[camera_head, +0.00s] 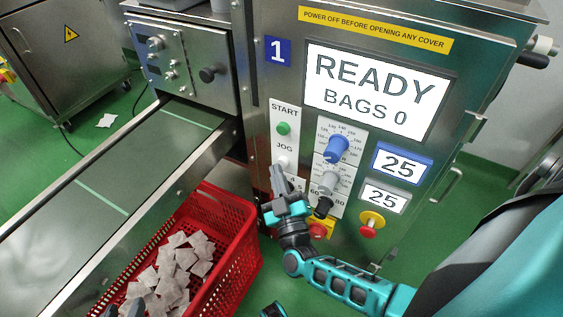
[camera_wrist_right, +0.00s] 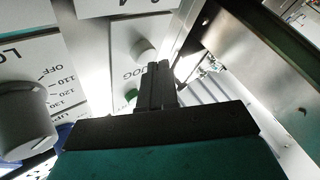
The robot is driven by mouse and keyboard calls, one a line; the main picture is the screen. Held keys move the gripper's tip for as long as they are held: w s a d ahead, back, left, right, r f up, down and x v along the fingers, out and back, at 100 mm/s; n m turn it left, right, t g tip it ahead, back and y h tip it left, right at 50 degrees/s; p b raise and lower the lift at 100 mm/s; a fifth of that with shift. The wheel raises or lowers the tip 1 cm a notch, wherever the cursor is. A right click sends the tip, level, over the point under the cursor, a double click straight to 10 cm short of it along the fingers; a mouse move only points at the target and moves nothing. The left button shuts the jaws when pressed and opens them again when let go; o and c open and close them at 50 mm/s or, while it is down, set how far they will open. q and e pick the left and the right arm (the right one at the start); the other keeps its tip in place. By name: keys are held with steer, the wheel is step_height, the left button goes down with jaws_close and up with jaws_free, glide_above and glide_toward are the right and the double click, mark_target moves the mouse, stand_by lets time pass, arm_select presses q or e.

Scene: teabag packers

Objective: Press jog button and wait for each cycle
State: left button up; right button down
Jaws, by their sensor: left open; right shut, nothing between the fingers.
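The white jog button (camera_head: 283,162) is on the machine's front panel, below the green start button (camera_head: 283,128). My right gripper (camera_head: 277,170) is shut and empty, its fingertips just at the lower edge of the jog button. In the right wrist view the jog button (camera_wrist_right: 143,50) shows just past the shut fingertips (camera_wrist_right: 158,66). I cannot tell whether they touch it. The display (camera_head: 374,92) reads "READY, BAGS 0". My left gripper (camera_head: 122,310) is open, partly cut off at the bottom edge, over the red crate.
A red crate (camera_head: 240,215) with several teabags stands beside the conveyor (camera_head: 130,165). Knobs, including a blue one (camera_head: 336,148), and a red emergency stop (camera_head: 371,224) sit right of the buttons. Another red stop (camera_head: 318,230) is close to my right wrist.

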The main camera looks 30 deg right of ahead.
steer(key=shift+w+d, duration=0.25)
steer(key=shift+d, duration=0.2)
stand_by(0.6)
stand_by(0.4)
steer(key=shift+s+a+p, duration=0.3)
steer(key=shift+s+a, duration=0.2)
steer(key=shift+a, duration=0.3)
